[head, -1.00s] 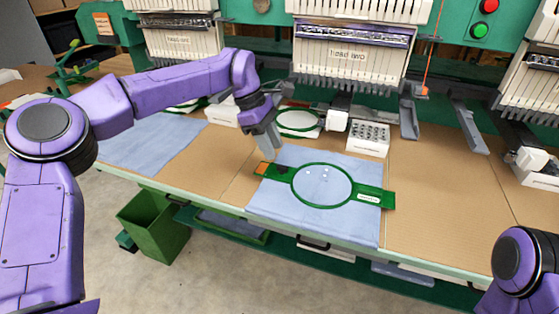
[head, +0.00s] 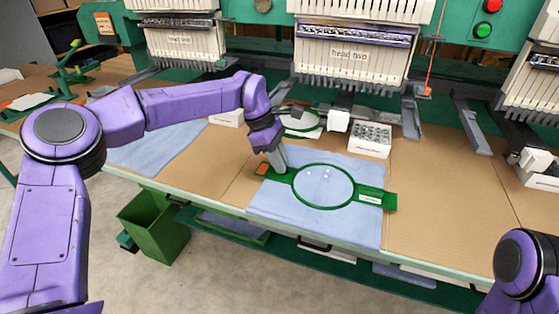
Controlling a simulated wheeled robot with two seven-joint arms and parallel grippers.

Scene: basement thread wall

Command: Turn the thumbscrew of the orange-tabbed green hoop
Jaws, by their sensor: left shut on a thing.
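The green hoop (head: 352,192) lies flat on a light blue cloth (head: 310,222) on the table. Its orange tab (head: 262,169) is at the left end, and a white label (head: 369,198) is on its right end. My left gripper (head: 279,168) points down at the hoop's left side, just right of the orange tab. It is shut on the thumbscrew, which the fingers hide. My right gripper is out of view; only part of my right arm shows at the lower right.
A white box of bobbins (head: 370,138) and another hoop (head: 301,120) stand behind the cloth. The embroidery head marked "head two" (head: 350,55) hangs above. The brown tabletop (head: 440,205) is clear to the right. A green bin (head: 155,225) stands below the table.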

